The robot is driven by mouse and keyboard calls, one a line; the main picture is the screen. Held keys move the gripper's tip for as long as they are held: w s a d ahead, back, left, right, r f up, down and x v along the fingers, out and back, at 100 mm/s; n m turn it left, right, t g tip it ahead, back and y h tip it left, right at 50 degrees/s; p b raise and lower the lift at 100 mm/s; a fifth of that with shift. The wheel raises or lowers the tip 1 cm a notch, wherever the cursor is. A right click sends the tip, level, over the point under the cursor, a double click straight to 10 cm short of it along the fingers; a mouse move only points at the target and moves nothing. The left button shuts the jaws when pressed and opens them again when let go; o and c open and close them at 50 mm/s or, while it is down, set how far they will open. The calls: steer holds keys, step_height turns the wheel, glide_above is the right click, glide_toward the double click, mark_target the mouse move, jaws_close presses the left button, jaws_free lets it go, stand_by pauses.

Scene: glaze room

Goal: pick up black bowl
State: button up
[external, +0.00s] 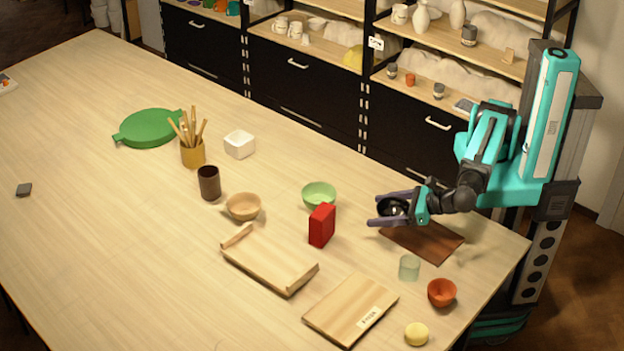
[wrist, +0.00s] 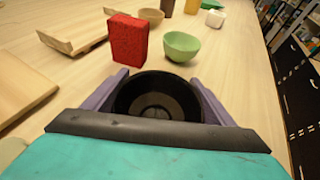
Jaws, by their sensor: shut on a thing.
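The black bowl (external: 393,209) is between the two fingers of my gripper (external: 384,209), at the right part of the table in the external view. In the wrist view the black bowl (wrist: 157,97) shows its open top and dark inside, with a purple finger along each side. My gripper (wrist: 155,84) is shut on it. The bowl is beside or above the far corner of a brown board (external: 430,243); I cannot tell whether it is clear of the surface.
A red box (external: 321,225) and a green bowl (external: 319,194) stand just beyond the fingertips. A glass cup (external: 409,267), an orange bowl (external: 441,292) and a wooden board (external: 350,309) are nearer the front edge. The table's left part (external: 90,240) is mostly free.

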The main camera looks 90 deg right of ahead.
steer(key=shift+s+d+f+b, duration=0.1)
steer(key=shift+s+b, duration=0.25)
steer(key=shift+b, duration=3.4)
steer(key=s+d+b, duration=0.1)
steer(key=b, duration=0.4)
steer(key=shift+b, duration=0.35)
steer(key=shift+s+d+b, duration=0.2)
steer(key=shift+d+b, duration=0.05)
steer(key=shift+b, duration=0.8)
steer(key=shift+r, duration=0.2)
